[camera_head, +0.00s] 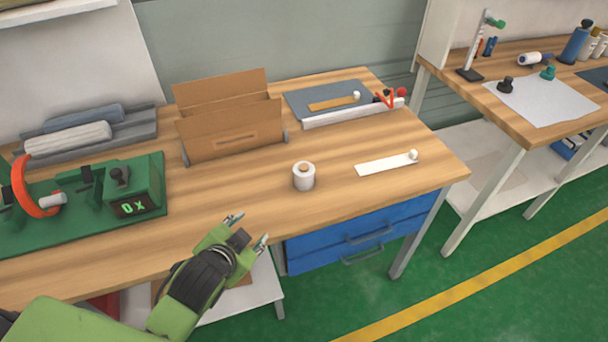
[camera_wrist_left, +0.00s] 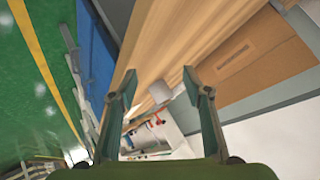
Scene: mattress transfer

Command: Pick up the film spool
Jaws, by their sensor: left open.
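The film spool (camera_head: 304,176) is a small white roll with a brown core on top. It stands upright on the wooden table (camera_head: 240,205), near the front edge. My left gripper (camera_head: 248,229) is open and empty, at the table's front edge, below and left of the spool in the head view. It is apart from the spool. In the left wrist view, a pale roll that looks like the spool (camera_wrist_left: 160,92) shows beyond and between the two open fingers (camera_wrist_left: 160,84). My right gripper is not in view.
A cardboard box (camera_head: 235,135) stands behind the spool. A green machine (camera_head: 150,187) with a display is at the left. A white strip (camera_head: 385,164) lies right of the spool, and a paper trimmer (camera_head: 340,115) is behind. Bare wood surrounds the spool.

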